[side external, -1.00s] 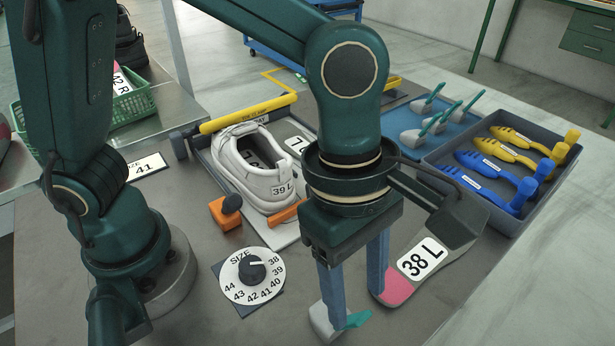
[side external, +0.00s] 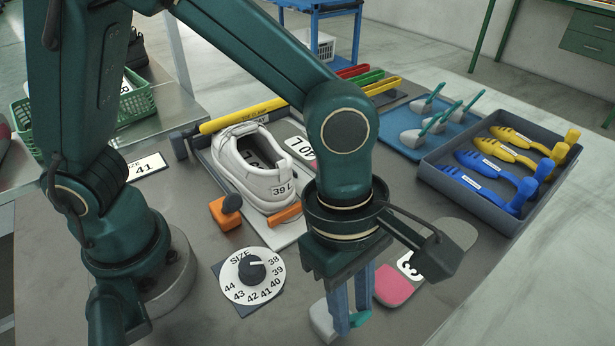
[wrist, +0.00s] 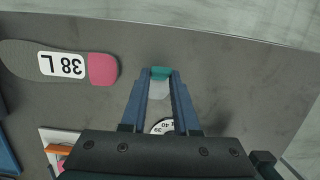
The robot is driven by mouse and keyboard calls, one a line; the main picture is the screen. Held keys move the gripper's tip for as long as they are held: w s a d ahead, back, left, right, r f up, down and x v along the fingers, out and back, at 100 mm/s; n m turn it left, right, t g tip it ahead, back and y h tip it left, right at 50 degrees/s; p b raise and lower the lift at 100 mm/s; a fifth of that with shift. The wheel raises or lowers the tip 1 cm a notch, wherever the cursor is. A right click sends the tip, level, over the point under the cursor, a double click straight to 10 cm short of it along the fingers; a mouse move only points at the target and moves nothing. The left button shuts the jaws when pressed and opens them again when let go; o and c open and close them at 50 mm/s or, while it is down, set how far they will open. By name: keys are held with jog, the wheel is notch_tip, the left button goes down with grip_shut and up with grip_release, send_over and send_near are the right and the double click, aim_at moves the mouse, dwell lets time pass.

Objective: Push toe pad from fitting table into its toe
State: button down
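The toe pad (side external: 322,322) is a pale grey block with a teal tab, low on the fitting table (side external: 190,310). It also shows in the wrist view (wrist: 159,90). My gripper (side external: 350,325) points down over it, its blue fingers drawn together on either side of the teal tab; in the wrist view the fingertips (wrist: 161,75) press at the tab's sides. The fingers hide part of the pad. A white shoe (side external: 262,170) marked 39 L sits in a tray behind.
A size dial (side external: 250,278) and an orange block with a black knob (side external: 226,212) are left of my gripper. A blue mat (side external: 405,150) holds several similar teal-tabbed pads. A grey tray (side external: 440,180) holds blue and yellow shoe trees.

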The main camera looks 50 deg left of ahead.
aim_at(247, 127)
jog(key=shift+r, duration=3)
notch_tip(247, 127, up, 13)
jog(key=w+a, duration=0.7)
jog(key=a, duration=2.1)
jog(key=shift+m, duration=0.4)
jog(key=shift+s+a+f, duration=0.15)
jog(key=shift+a+f, duration=0.2)
jog(key=shift+f, duration=2)
jog(key=shift+s+a+f, duration=0.1)
jog(key=shift+a+f, duration=0.2)
jog(key=shift+f, duration=2.1)
jog(key=shift+s+a+f, duration=0.15)
jog(key=shift+a+f, duration=0.2)
jog(key=shift+f, duration=2)
jog(key=shift+w+a+f, duration=0.1)
jog(key=shift+a+f, duration=0.05)
jog(key=shift+a, duration=0.8)
jog(key=shift+a+f, duration=0.1)
jog(key=shift+a, duration=0.8)
